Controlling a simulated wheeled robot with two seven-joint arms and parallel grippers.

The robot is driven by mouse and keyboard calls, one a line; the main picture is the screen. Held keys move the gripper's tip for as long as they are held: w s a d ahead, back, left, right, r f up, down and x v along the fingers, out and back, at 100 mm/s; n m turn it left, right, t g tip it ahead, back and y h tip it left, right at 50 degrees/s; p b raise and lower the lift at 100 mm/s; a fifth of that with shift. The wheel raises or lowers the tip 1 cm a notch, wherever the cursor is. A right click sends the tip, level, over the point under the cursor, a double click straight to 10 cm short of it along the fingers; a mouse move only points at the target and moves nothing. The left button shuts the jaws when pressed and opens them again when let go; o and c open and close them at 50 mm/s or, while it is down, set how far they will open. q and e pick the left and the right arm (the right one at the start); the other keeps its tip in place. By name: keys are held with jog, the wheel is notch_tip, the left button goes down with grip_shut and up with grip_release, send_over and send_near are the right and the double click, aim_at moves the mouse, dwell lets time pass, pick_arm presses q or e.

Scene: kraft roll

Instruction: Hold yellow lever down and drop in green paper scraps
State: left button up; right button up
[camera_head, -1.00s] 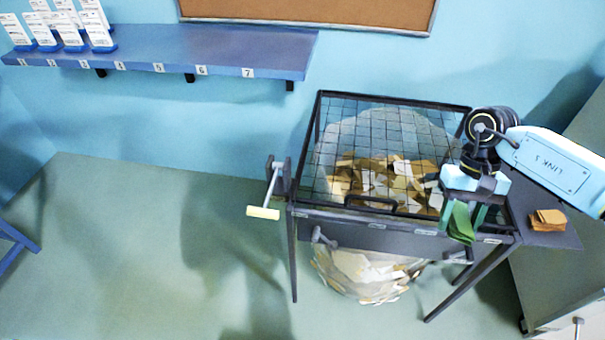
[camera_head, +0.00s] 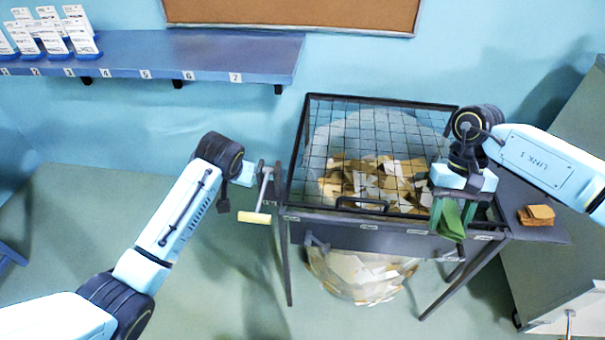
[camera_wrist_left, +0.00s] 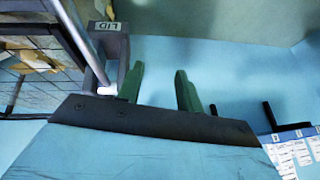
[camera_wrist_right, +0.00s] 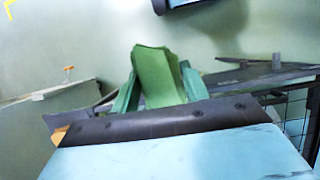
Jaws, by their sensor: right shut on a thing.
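The yellow lever handle (camera_head: 254,217) hangs at the end of a grey crank on the left side of the mesh-topped bin (camera_head: 375,150). My left gripper (camera_wrist_left: 158,85) is open and empty beside the crank bracket, which is marked LID (camera_wrist_left: 108,27); its fingertips are hidden in the head view. The grey crank rod (camera_wrist_left: 85,45) passes outside its fingers. My right gripper (camera_head: 447,218) is shut on folded green paper scraps (camera_head: 453,222), held over the front right of the bin; they also show in the right wrist view (camera_wrist_right: 157,75). The mesh lid looks closed.
Brown scraps (camera_head: 537,215) lie on a side shelf right of the bin. Pale and brown scraps fill a clear bag (camera_head: 360,275) under the frame. A blue numbered wall shelf (camera_head: 190,55) is at upper left. The floor at left is open.

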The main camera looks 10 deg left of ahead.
aim_at(261, 196)
pick_arm(q)
jog(key=shift+g, duration=0.3)
jog(key=s+d+r, duration=0.1)
jog(key=d, duration=0.1)
jog(key=s+d+r, duration=0.1)
jog(key=d+r, duration=0.1)
jog(key=s+d+r, duration=0.1)
jog(key=d+r, duration=0.1)
jog(key=shift+s+d+r, duration=0.25)
jog(key=shift+s, duration=0.1)
pick_arm(e)
jog(key=shift+d, duration=0.1)
pick_arm(q)
jog(key=s+d+r, duration=0.3)
jog(key=s+r, duration=0.2)
jog(key=shift+n+y, duration=0.3)
jog(key=shift+n, duration=0.1)
jog(key=x, duration=1.2)
